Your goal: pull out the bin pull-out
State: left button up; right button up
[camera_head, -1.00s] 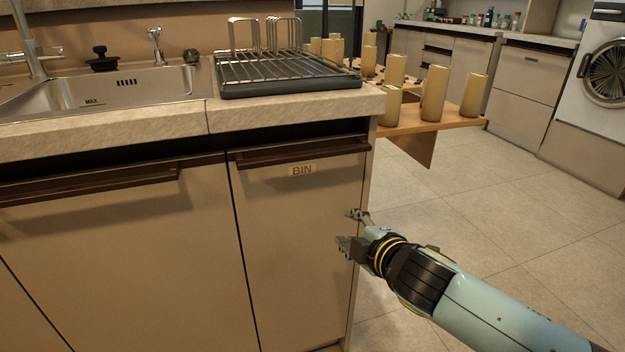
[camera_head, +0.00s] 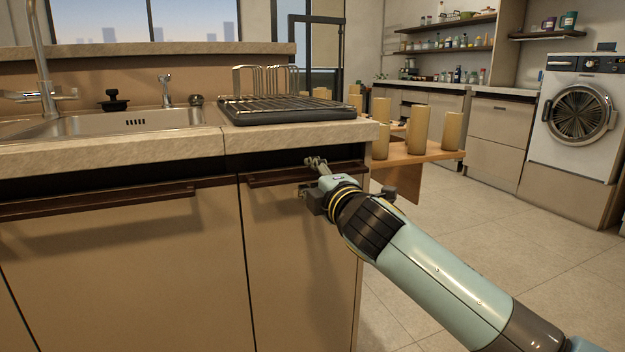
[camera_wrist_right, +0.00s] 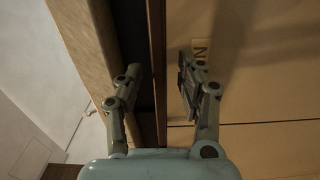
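The bin pull-out (camera_head: 300,265) is a tan cabinet front below the counter. It looks closed, flush with the front to its left. A dark brown handle rail (camera_head: 272,179) runs along its top edge. My right gripper (camera_head: 311,178) is at the right part of this rail and hides the BIN label in the head view. In the right wrist view the gripper (camera_wrist_right: 157,80) is open, one finger on each side of the rail (camera_wrist_right: 156,70), with gaps to it. Part of the BIN label (camera_wrist_right: 200,48) shows beside one finger. My left gripper is out of view.
A dish rack (camera_head: 290,108) stands on the counter (camera_head: 300,134) above the bin front. Tan cylinders (camera_head: 418,130) stand on a wooden board (camera_head: 425,155) to the right. The tiled floor (camera_head: 480,225) at right is clear.

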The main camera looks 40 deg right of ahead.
jog(key=shift+w, duration=0.25)
jog(key=shift+c, duration=0.2)
grip_shut()
